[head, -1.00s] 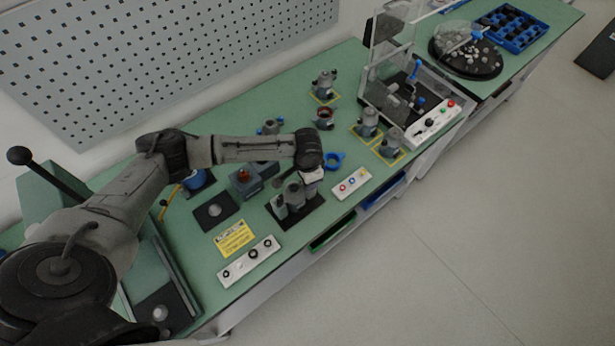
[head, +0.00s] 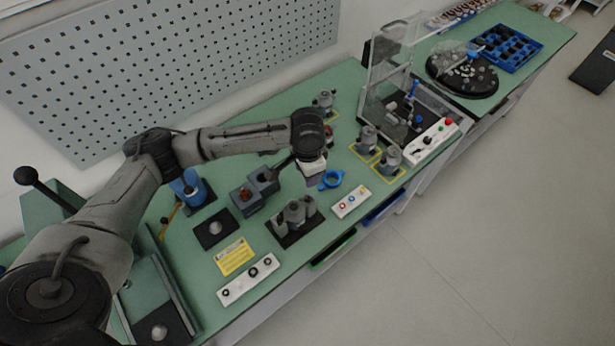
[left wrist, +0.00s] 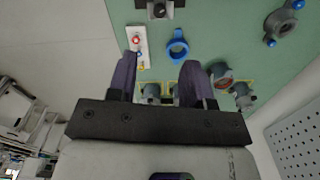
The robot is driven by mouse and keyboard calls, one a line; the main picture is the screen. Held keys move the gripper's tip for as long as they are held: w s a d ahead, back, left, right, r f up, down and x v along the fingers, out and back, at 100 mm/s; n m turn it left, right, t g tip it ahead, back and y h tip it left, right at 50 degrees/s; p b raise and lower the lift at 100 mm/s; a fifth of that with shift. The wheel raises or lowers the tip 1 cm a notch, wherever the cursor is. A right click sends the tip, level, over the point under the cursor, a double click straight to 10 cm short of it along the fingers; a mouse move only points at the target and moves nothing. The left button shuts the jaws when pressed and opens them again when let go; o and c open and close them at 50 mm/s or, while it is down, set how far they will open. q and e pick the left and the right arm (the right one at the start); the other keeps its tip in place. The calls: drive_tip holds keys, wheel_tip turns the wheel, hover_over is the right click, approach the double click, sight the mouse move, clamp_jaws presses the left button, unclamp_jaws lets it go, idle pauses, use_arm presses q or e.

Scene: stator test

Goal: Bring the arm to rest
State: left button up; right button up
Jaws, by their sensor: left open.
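My left arm reaches in from the left in the head view, over the green workbench (head: 265,120). Its left gripper (head: 314,180) hangs above the bench, just left of a blue ring (head: 330,179). In the left wrist view the two dark fingers of my left gripper (left wrist: 160,70) stand wide apart with nothing between them. The blue ring (left wrist: 177,48) lies beyond the fingers there, apart from them. A grey motor part (head: 295,212) stands on a black plate below and left of the gripper, clear of it. My right gripper is not in view.
A white button panel (head: 351,203) lies near the front edge. Grey motor housings (head: 367,138) stand on yellow-framed spots to the right. A clear-walled machine (head: 388,70), black round tray (head: 480,84) and blue crate (head: 533,50) are farther back. A pegboard wall (head: 180,60) runs behind.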

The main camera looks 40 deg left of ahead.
use_arm(q)
drive_tip(key=shift+r, duration=0.3)
idle(0.4)
